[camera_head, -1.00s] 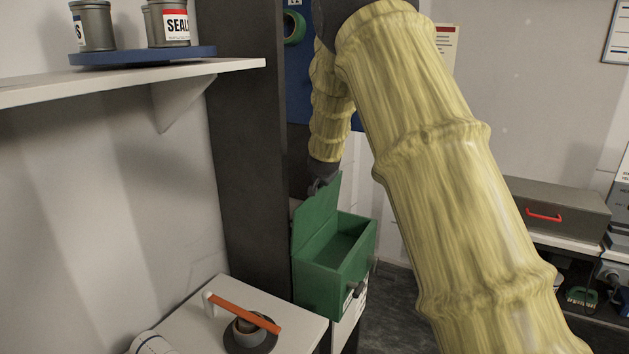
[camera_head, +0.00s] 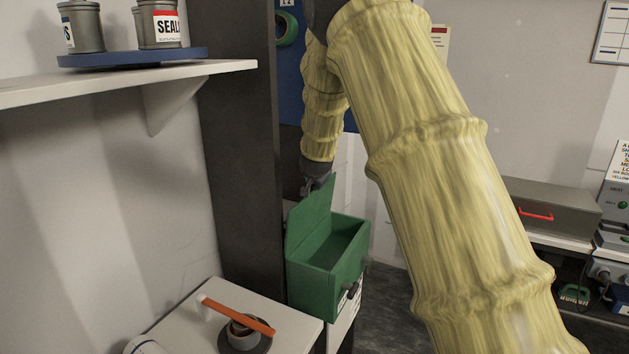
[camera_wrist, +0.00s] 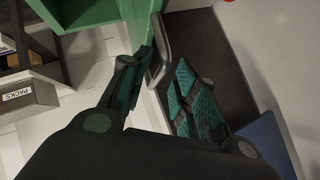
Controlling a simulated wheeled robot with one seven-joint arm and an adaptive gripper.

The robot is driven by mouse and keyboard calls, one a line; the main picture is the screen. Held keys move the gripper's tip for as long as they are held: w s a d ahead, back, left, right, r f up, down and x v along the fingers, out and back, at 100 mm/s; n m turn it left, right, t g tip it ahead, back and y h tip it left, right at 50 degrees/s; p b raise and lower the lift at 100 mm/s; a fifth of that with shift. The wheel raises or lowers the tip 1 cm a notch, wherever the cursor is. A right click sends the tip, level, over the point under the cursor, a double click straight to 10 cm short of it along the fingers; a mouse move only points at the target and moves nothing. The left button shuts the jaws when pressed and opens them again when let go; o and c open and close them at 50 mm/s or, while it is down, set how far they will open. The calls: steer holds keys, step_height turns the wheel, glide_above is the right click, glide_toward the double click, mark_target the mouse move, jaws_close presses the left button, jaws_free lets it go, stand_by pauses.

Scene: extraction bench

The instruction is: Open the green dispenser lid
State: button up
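The green dispenser (camera_head: 328,285) is a box on a white stand, and its inside shows from above. Its green lid (camera_head: 308,222) stands raised, nearly upright, at the left side of the opening. My gripper (camera_head: 319,184) is at the lid's upper edge. In the wrist view the fingers of my gripper (camera_wrist: 158,88) are spread apart, with teal pads on the right finger. A grey bar-like handle (camera_wrist: 162,50) by the lid's edge (camera_wrist: 141,32) lies near the fingertips, between the fingers. Whether a finger touches the lid is unclear.
A dark column (camera_head: 240,150) stands close left of the dispenser. A small white table (camera_head: 188,325) in front holds a cup with an orange bar (camera_head: 238,316). A white shelf (camera_head: 130,83) is at upper left, and a grey case (camera_head: 545,208) is at right.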

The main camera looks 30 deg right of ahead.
steer(key=v, duration=1)
steer(key=shift+s+r, duration=0.25)
steer(key=shift+a, duration=0.1)
